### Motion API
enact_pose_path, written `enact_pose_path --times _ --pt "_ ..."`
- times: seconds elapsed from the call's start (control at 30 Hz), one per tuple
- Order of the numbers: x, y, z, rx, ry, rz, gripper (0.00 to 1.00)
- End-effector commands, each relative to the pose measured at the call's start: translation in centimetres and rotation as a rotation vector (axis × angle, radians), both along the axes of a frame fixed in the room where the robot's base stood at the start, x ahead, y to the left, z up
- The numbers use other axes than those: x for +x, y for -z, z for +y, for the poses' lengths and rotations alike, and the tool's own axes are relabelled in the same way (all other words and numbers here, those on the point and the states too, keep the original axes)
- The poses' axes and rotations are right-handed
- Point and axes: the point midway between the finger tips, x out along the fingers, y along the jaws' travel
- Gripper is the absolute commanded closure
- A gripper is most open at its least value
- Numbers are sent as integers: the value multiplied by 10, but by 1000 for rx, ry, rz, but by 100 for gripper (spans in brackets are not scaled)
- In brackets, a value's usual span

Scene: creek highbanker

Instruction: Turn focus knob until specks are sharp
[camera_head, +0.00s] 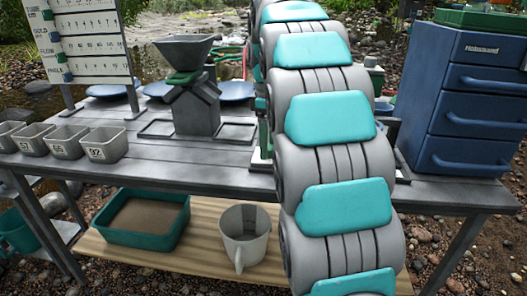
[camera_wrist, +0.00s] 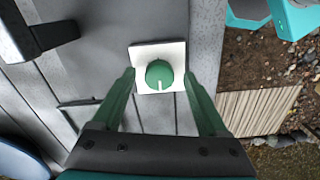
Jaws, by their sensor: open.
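The focus knob (camera_wrist: 159,75) shows in the wrist view as a round green dial with a pale pointer line. It sits on a square white plate (camera_wrist: 146,55) on the grey table. My gripper (camera_wrist: 160,78) has two green fingers, open, one on each side of the knob. The fingers appear apart from the knob; I cannot tell their height above it. In the head view my grey and teal arm hides the knob, the gripper and the middle of the table. No specks or screen show clearly.
The grey table (camera_head: 150,158) holds several small numbered tins (camera_head: 105,145), a grey hopper (camera_head: 186,55) and a blue drawer cabinet (camera_head: 472,95) at right. A wooden lower shelf (camera_head: 190,245) carries a green sand tub (camera_head: 125,237) and a mug (camera_head: 245,235).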

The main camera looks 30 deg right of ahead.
Motion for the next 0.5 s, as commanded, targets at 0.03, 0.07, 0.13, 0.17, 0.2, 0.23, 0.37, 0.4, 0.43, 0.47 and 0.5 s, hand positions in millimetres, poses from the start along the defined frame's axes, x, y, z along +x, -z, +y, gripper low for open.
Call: enact_pose_path --times 0.03,0.07,0.13,0.17,0.2,0.23,0.37,0.4,0.43,0.47,0.5 --pt "1 5 -2 0 0 0 24" --pt "1 6 -3 0 0 -1 24" --pt "2 6 -3 -1 -1 -2 24" --pt "2 6 -3 -1 -1 -2 24" --pt "2 6 -3 -1 -1 -2 24" --pt "2 6 -3 -1 -1 -2 24" --pt "2 5 -3 -1 -1 -2 30" --pt "2 5 -3 -1 -1 -2 35" --pt "2 5 -3 -1 -1 -2 38" --pt "2 5 -3 -1 -1 -2 42" --pt "1 5 -3 -1 -1 -2 46"
